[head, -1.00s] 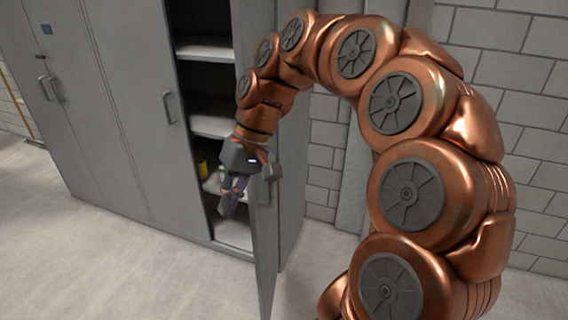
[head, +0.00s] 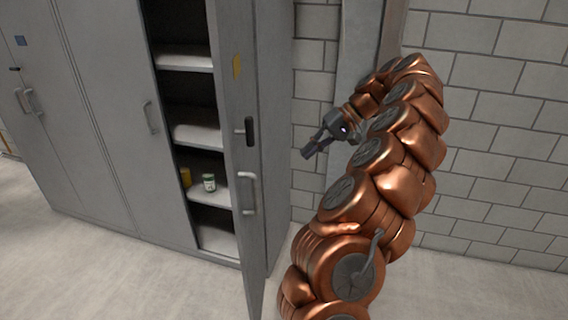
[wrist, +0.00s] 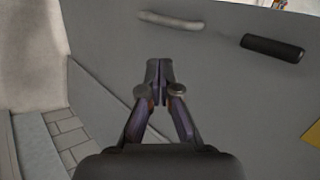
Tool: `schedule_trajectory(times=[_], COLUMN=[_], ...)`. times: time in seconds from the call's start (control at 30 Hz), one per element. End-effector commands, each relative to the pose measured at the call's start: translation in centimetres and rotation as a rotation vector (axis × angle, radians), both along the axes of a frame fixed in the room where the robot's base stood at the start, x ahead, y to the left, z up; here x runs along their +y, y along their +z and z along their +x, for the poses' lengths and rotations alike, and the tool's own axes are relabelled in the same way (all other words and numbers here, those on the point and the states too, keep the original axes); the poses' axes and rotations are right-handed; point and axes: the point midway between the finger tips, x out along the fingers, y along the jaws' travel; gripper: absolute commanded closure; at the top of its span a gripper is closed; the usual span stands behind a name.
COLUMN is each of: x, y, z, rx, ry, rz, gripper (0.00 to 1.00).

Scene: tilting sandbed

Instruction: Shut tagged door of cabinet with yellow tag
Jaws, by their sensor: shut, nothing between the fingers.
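The grey cabinet door with the yellow tag (head: 237,67) stands open in the head view, swung out toward me. The door (head: 229,100) carries a silver handle (head: 247,193) and a black latch grip (head: 249,131). My gripper (head: 308,152) is to the right of the door, in front of the brick wall, with its fingers shut and empty. In the wrist view my shut fingertips (wrist: 159,70) point along the door's face (wrist: 225,85). The handle (wrist: 172,20), the black grip (wrist: 272,47) and part of the tag (wrist: 313,135) show there. I cannot tell whether the fingers touch the door.
Open shelves (head: 185,62) are inside the cabinet, with a yellow item (head: 186,177) and a small jar (head: 209,182) on one. Other shut grey doors (head: 100,100) are at the left. A brick wall (head: 480,140) stands at the right. The floor (head: 110,270) in front is clear.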

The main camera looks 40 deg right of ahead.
Motion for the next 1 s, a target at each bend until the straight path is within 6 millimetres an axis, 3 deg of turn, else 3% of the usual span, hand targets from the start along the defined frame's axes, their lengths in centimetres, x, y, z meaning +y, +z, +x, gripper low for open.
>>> schedule_trajectory(times=[1.0], x=[4.3], y=[-4.4], z=[2.8], rx=[-0.001], ry=[0.005], rz=[0.002], gripper=[1.00])
